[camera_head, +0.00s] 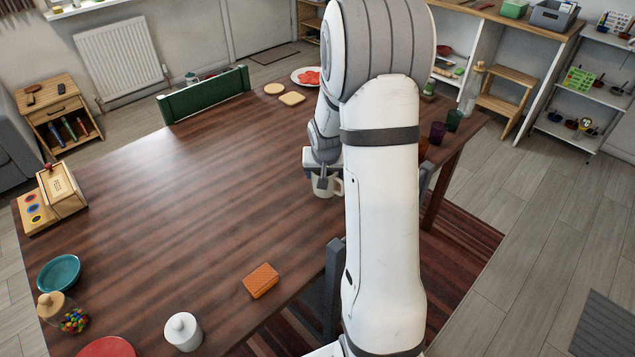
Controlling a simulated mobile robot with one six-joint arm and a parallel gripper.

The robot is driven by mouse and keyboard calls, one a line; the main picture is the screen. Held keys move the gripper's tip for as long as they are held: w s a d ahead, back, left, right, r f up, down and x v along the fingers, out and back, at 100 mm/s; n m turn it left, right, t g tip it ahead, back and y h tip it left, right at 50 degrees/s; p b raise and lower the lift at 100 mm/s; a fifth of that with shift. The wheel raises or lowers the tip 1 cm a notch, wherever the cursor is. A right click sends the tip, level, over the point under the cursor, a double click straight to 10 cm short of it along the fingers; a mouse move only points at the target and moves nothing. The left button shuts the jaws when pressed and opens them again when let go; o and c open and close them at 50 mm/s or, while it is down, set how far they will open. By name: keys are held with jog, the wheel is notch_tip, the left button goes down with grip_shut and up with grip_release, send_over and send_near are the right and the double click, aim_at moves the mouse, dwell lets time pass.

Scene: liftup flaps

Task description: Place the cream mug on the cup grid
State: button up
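The cream mug (334,189) stands upright at the right part of the wooden table, its handle pointing right. My gripper (319,176) is at the mug from above, with its fingers over the mug's upper left part. My arm and gripper hide part of the mug, and I cannot tell whether the fingers are closed on it or whether it touches the table. I cannot make out a cup grid; my arm covers a wide strip of the table's right side.
Dark coloured cups (438,133) stand at the table's right end. A plate with red food (307,77) is at the back. The table's middle is clear.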

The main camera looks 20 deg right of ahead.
jog(key=shift+d+f, duration=0.1)
jog(key=shift+f, duration=1.1)
jog(key=shift+f+b, duration=0.2)
jog(key=shift+b, duration=0.2)
jog(key=o, duration=1.4)
jog(key=shift+r, duration=0.1)
